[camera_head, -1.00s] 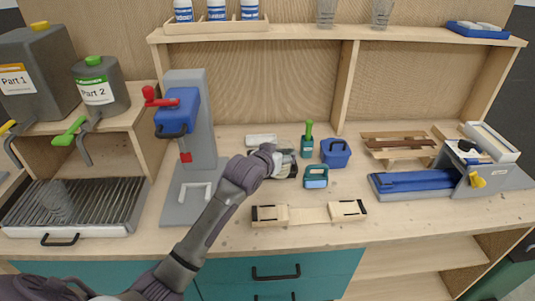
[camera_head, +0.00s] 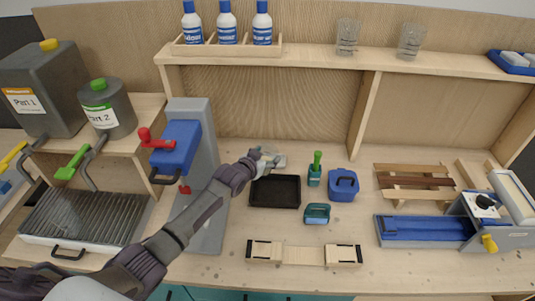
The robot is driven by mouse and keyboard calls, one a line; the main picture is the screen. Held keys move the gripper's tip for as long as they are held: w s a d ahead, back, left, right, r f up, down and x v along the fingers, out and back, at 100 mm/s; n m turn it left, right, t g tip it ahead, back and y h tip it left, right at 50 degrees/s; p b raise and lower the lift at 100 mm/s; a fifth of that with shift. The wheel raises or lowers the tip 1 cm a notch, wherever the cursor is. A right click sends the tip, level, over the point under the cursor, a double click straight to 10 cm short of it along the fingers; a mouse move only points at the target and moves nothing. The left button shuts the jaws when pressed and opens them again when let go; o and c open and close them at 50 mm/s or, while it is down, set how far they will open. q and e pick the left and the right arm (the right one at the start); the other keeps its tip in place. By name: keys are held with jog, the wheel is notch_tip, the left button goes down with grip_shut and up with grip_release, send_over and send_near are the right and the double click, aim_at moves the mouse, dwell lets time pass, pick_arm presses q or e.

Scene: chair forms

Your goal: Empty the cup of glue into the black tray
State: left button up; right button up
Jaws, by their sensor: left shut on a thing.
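The black tray (camera_head: 275,204) lies on the bench in the middle, its floor dark and bare as far as I can see. My left gripper (camera_head: 266,160) is at the tray's back left edge, seen from behind. It is shut on a small pale, see-through thing that looks like the cup (camera_head: 268,151). The gripper hides most of the cup, and I cannot see its contents or tilt clearly. My right gripper is not in view.
A pale block (camera_head: 279,161) lies behind the tray. A teal tool (camera_head: 317,213), a green-handled brush pot (camera_head: 315,175) and a blue bucket (camera_head: 343,184) stand to its right. A wooden form (camera_head: 303,254) lies in front. A blue press (camera_head: 178,150) stands left.

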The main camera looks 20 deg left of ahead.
pick_arm(q)
jog(key=shift+r+m+y, duration=0.15)
jog(key=shift+m+y, duration=0.25)
jog(key=shift+m, duration=0.1)
jog(key=shift+w+f+m+t+y+b, duration=0.2)
jog(key=shift+m+t+y+b, duration=0.25)
jog(key=shift+m+b, duration=0.5)
jog(key=shift+b, duration=0.6)
jog(key=shift+f+m+t+y+b, duration=0.25)
jog(key=shift+m+y+b, duration=0.3)
jog(key=shift+m+b, duration=0.5)
jog(key=shift+s+d+f+m+t+y+b, duration=0.1)
jog(key=shift+f+m+t+y+b, duration=0.3)
jog(key=shift+b, duration=0.9)
jog(key=shift+d+r+m+t+y+b, duration=0.1)
jog(key=shift+m+b, duration=0.5)
jog(key=shift+b, duration=0.65)
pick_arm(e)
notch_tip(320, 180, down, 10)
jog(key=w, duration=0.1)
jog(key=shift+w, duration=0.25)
pick_arm(q)
jog(key=shift+f, duration=0.1)
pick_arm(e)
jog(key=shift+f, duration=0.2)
